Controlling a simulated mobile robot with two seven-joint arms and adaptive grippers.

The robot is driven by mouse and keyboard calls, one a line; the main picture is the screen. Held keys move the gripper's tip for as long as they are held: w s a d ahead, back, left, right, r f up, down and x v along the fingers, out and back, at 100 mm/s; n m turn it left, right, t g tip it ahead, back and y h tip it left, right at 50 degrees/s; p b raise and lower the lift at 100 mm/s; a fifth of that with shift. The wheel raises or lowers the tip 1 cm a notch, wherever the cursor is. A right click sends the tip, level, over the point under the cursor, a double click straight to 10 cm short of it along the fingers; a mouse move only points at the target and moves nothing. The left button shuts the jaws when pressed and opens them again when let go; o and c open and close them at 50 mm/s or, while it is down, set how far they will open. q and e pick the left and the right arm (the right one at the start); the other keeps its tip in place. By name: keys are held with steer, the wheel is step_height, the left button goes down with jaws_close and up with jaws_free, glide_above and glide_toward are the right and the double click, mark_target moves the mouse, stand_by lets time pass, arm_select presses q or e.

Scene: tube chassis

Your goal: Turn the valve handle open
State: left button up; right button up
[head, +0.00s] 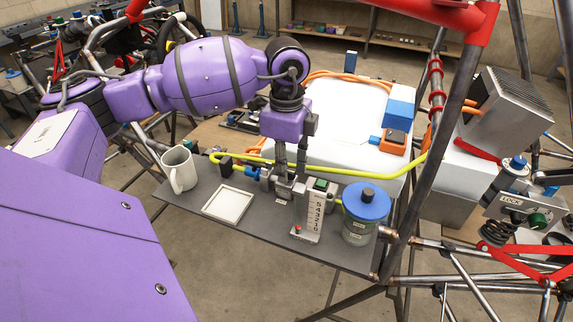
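My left gripper (290,174) points down from the purple arm, with its fingertips at a small grey valve (284,192) on the dark grey panel. The valve sits in line with a blue fitting (251,172) and a yellow hose. The valve's handle is not clearly seen, as the fingers cover that spot. A narrow gap shows between the fingers, but I cannot tell whether they touch or grip the handle. My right gripper is not in view.
A white mug (180,170) and a white square tray (228,205) stand left of the valve. A numbered gauge block (314,212) and a blue-lidded jar (362,217) stand close on its right. The yellow hose (330,169) runs behind. Frame tubes (425,135) rise at right.

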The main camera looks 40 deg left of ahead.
arm_select(q)
step_height(320, 180, up, 12)
stand_by(0.7)
stand_by(0.5)
